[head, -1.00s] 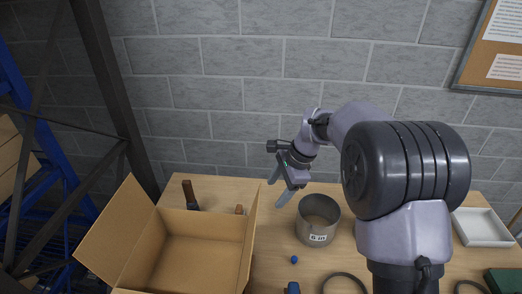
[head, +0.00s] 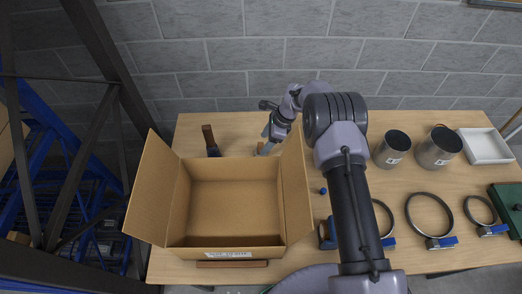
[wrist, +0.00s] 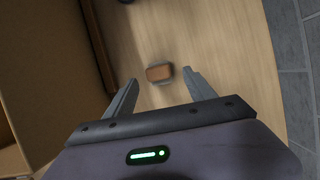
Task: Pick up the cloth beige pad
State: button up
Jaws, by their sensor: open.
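A small tan-brown pad (wrist: 159,72) with grey showing along its edges lies on the wooden table in the wrist view. It is ahead of my gripper (wrist: 161,82), roughly centred between the two fingertips. The jaws are open and nothing is between them. In the head view my gripper (head: 267,138) is low over the table, just behind the open cardboard box. The pad is hard to make out there beside the fingers, partly hidden by the box flap.
The open, empty cardboard box (head: 235,205) stands close to my gripper. Metal cans (head: 438,150), a white tray (head: 485,146) and ring clamps (head: 429,213) are to the right. A grey block wall (head: 240,60) backs the table (head: 190,128).

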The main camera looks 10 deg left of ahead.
aim_at(261, 145)
jog(key=x, duration=0.4)
jog(key=shift+s+a+r, duration=0.1)
jog(key=shift+a, duration=0.15)
jog(key=shift+d+r, duration=0.1)
grip_shut()
